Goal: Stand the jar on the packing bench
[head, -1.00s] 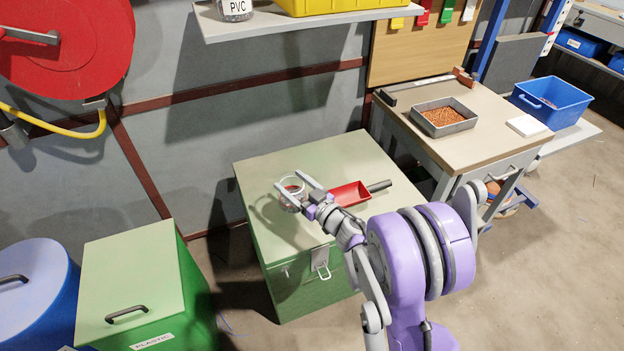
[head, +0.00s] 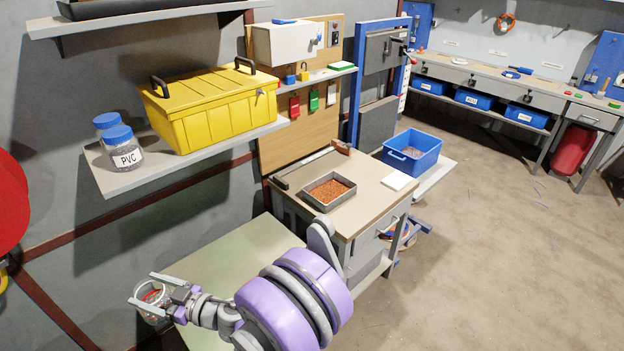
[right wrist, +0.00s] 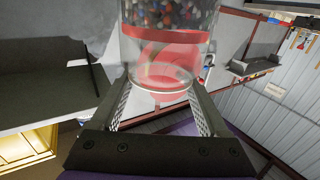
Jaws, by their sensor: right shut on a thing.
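The clear jar (head: 153,314) is at the lower left of the head view, between the fingers of my right gripper (head: 141,288). The right wrist view shows the jar (right wrist: 165,60) close up, with mixed coloured pellets and a red band. The right gripper is shut on it. The jar appears off the left edge of the green chest top (head: 225,252). A wood-topped bench (head: 368,207) stands ahead, right of the chest, with a tray of copper-coloured granules (head: 329,191) and a white pad (head: 399,180). No label shows which bench is for packing. My left gripper is not in view.
A shelf (head: 192,163) with a yellow toolbox (head: 212,107) and PVC jar (head: 121,149) overhangs at left. A blue bin (head: 413,151) stands beyond the wood-topped bench. A long workbench (head: 500,86) lines the back right. Open floor lies at right. The wood-topped bench's front is clear.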

